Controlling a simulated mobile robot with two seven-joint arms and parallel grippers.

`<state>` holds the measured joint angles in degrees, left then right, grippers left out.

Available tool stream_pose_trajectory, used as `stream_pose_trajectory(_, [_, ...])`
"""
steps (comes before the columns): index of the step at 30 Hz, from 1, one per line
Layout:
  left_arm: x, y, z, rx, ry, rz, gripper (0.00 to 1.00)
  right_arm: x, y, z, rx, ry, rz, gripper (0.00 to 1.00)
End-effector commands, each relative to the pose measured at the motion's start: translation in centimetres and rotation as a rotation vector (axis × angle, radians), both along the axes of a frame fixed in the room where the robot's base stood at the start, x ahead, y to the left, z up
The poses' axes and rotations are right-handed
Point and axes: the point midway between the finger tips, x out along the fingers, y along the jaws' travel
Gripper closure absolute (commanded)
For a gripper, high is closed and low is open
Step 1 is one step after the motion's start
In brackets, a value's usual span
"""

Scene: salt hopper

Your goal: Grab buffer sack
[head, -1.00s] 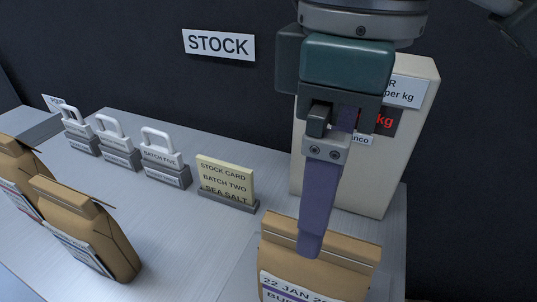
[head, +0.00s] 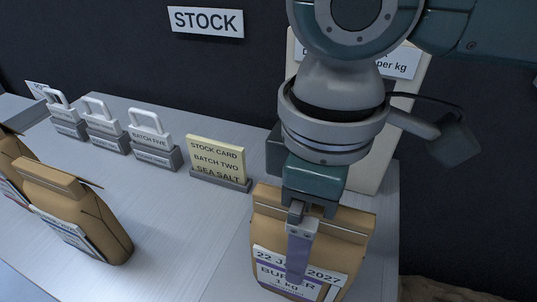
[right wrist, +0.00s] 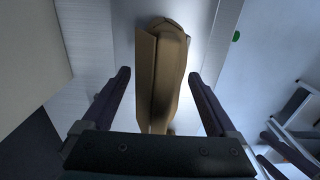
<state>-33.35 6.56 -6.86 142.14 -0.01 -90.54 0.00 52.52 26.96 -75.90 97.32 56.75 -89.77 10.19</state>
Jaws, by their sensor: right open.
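The buffer sack (head: 345,235) is a brown paper bag with a folded top and a white label reading "22 JAN 2027 BUFFER 1 kg". It stands upright on the table at front right. My right gripper (head: 298,268) is pointed down over it, with one purple finger in front of its label. In the right wrist view my right gripper (right wrist: 159,76) is open, with the sack's top (right wrist: 165,75) between its two fingers and a gap on each side. The other finger is hidden in the head view. My left gripper is not in view.
A stock card (head: 217,160) reading "BATCH TWO SEA SALT" stands left of the sack. Several white-handled tags (head: 151,137) line the back. Other brown sacks (head: 75,215) stand at left. A pale box-shaped unit (head: 372,165) is behind my arm. The table's middle is clear.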

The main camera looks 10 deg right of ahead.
Motion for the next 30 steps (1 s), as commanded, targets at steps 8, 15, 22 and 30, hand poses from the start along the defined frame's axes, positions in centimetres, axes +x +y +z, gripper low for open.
stream_pose_trajectory(8, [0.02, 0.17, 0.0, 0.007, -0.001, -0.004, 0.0, -0.01, 0.02, 0.04, 0.0, 0.0, 0.0, 0.34])
stream_pose_trajectory(15, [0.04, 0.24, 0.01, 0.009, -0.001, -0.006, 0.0, -0.01, 0.02, 0.05, 0.0, 0.0, 0.0, 0.61])
stream_pose_trajectory(22, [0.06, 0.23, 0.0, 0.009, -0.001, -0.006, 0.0, 0.0, 0.01, 0.05, 0.0, 0.0, 0.0, 0.87])
stream_pose_trajectory(30, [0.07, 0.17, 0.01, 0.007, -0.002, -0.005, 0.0, 0.0, 0.01, 0.06, 0.0, 0.0, 0.0, 1.0])
